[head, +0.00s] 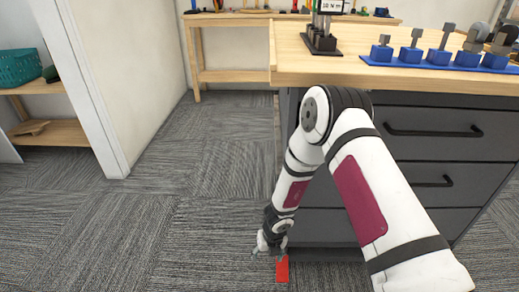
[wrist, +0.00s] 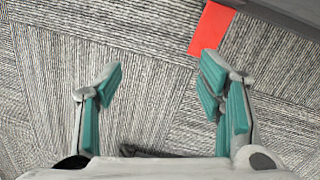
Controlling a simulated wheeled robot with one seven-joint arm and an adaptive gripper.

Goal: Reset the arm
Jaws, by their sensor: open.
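My gripper (head: 270,243) hangs low in the head view, pointing down near the carpet at the foot of the dark drawer cabinet (head: 440,165). In the wrist view my gripper (wrist: 158,80) is open, with its teal finger pads spread wide and only carpet between them. A flat red piece (head: 282,268) lies on the carpet close to the gripper. It also shows in the wrist view (wrist: 211,27), just beyond the right fingertip; I cannot tell whether they touch.
A wooden worktop (head: 400,70) on the cabinet bears a blue rack (head: 440,62) of several grey-topped parts and a black holder (head: 321,42). A wooden bench (head: 240,76) stands behind. A teal basket (head: 20,68) sits on a shelf at left. Carpet (head: 170,220) left of the arm is clear.

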